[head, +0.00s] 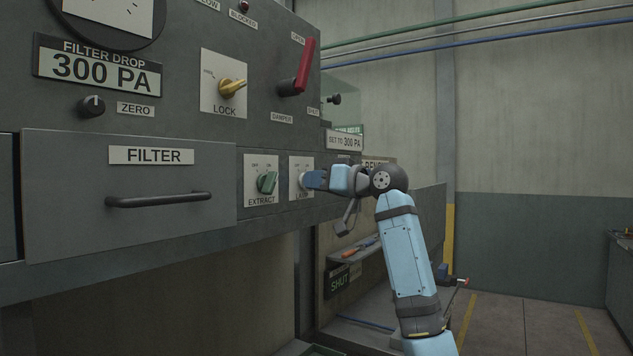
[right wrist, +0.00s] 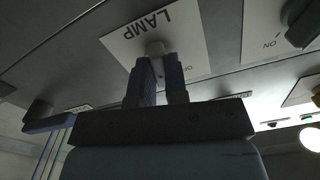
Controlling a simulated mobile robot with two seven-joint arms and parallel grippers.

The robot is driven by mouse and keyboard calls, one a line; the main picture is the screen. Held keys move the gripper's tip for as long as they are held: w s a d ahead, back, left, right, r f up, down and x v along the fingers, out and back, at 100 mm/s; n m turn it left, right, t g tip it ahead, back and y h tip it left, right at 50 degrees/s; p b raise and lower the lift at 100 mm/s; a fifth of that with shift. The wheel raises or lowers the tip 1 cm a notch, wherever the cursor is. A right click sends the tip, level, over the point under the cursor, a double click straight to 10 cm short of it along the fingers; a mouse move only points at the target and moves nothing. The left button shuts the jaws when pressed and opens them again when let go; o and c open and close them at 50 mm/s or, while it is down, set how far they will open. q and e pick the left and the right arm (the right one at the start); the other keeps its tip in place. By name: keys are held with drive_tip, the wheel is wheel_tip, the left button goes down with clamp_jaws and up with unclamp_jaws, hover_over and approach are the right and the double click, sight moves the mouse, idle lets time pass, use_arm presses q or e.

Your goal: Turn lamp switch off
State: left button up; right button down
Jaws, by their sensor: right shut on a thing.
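The lamp switch (right wrist: 155,47) is a pale knob on a white plate marked LAMP (head: 300,165), on the grey front panel. My right gripper (head: 314,180) reaches the plate from the right in the head view and covers much of the switch. In the right wrist view, the two blue fingers of my right gripper (right wrist: 157,72) are shut on the knob, one on each side. The switch's exact setting is hard to read, as the fingers hide part of the plate's markings. My left gripper is not in view.
The green EXTRACT switch (head: 267,183) sits just left of the lamp plate. Above are the yellow LOCK knob (head: 231,88) and red damper lever (head: 304,68). The FILTER drawer (head: 128,228) is at left. A shelf with tools (head: 362,247) lies behind my arm.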

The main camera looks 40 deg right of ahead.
use_arm(q)
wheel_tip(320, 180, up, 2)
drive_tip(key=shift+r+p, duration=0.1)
drive_tip(key=shift+p, duration=0.85)
use_arm(e)
drive_tip(key=n, duration=0.8)
drive_tip(key=shift+n, duration=0.3)
drive_tip(key=c, duration=1.1)
unclamp_jaws()
drive_tip(key=shift+c, duration=0.2)
drive_tip(key=shift+s, duration=0.1)
use_arm(q)
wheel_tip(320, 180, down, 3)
drive_tip(key=b, duration=0.3)
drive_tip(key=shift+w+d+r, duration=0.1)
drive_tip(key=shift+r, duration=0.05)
use_arm(e)
drive_tip(key=v, duration=1.3)
drive_tip(key=shift+s, duration=0.35)
